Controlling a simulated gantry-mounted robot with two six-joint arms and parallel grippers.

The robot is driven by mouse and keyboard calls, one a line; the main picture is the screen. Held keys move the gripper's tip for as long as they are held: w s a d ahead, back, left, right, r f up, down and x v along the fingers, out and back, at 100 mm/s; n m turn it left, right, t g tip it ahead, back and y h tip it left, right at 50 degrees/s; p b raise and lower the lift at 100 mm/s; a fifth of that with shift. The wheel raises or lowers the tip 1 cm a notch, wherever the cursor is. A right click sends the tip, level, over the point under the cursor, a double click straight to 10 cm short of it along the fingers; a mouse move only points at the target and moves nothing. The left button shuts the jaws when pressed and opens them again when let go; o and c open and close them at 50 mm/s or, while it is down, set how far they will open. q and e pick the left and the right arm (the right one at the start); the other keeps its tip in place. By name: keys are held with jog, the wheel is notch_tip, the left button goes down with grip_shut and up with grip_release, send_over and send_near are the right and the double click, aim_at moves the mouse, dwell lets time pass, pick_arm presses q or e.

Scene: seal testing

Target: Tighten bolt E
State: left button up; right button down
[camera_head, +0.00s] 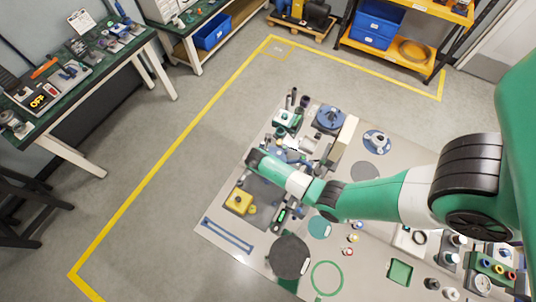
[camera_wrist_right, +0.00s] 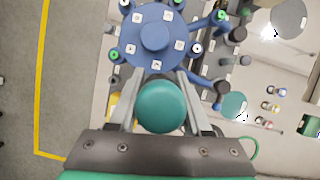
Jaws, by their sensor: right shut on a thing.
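My right gripper (camera_wrist_right: 160,82) is shut on a round teal-topped piece (camera_wrist_right: 162,107), seen from above between its two fingers in the wrist view. What lies beneath this piece is hidden. Just beyond the fingertips is a blue round flange (camera_wrist_right: 155,36) with a raised hub, small white labels and bolt heads around it. The labels are too small to read, so I cannot tell which bolt is E. In the head view my right arm (camera_head: 370,197) reaches in from the right and hides its fingers and much of the flange. My left gripper is not in view.
A yellow block (camera_head: 240,201) and a dark tool with a green display (camera_head: 280,216) lie near the arm. A teal disc (camera_head: 319,227), a dark disc (camera_head: 289,257) and several small bolts also lie on the pale table (camera_head: 232,262).

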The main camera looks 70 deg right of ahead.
jog(key=shift+f+b, duration=0.8)
jog(key=shift+f, duration=0.2)
dwell(1.1)
jog(key=shift+f, duration=0.15)
dwell(1.1)
notch_tip(320, 180, up, 5)
jog(key=p, duration=0.6)
